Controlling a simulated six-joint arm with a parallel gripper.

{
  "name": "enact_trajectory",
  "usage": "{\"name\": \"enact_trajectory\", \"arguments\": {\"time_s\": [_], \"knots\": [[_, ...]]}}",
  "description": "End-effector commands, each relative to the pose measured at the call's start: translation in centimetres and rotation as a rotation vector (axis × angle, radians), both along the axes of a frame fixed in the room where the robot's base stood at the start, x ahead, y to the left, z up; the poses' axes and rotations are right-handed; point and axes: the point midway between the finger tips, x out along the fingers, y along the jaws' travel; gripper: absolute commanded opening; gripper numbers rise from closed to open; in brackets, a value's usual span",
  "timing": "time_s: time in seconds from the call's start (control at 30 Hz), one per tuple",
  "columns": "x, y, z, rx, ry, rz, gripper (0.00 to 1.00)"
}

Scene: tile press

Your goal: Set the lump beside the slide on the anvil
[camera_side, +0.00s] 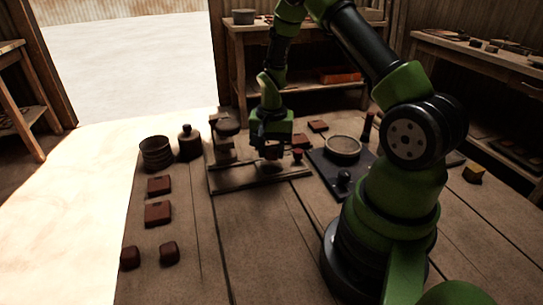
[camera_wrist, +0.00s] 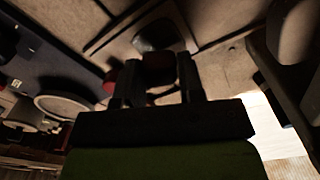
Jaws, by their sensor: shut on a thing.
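My gripper (camera_side: 271,153) is shut on a small reddish-brown lump (camera_wrist: 159,68), low over the wooden base of the press (camera_side: 245,187). The lump shows between both fingers in the wrist view; the fingers largely hide it in the side view. I cannot tell whether it touches what is below. A red knob (camera_side: 297,155), seemingly the slide's handle, stands just right of the gripper. The press's upright part (camera_side: 224,143) is left of the gripper. I cannot make out the anvil for certain.
A round pan (camera_side: 343,147) and a dark knob (camera_side: 344,178) are on a dark mat (camera_side: 319,165) at right. A ribbed pot (camera_side: 156,153), a dark bottle (camera_side: 189,143), red tiles (camera_side: 158,213) and two lumps (camera_side: 169,252) stand left. The front middle table is clear.

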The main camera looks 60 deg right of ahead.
Motion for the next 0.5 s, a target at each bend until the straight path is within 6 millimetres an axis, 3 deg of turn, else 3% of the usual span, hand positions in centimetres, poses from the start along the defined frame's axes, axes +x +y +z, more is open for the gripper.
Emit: {"name": "enact_trajectory", "arguments": {"time_s": [0.13,0.5], "knots": [[0.0,0.0,-1.9,0.001,0.0,0.001,0.12],[0.0,0.0,-2.3,0.0,-0.001,0.001,0.12]]}}
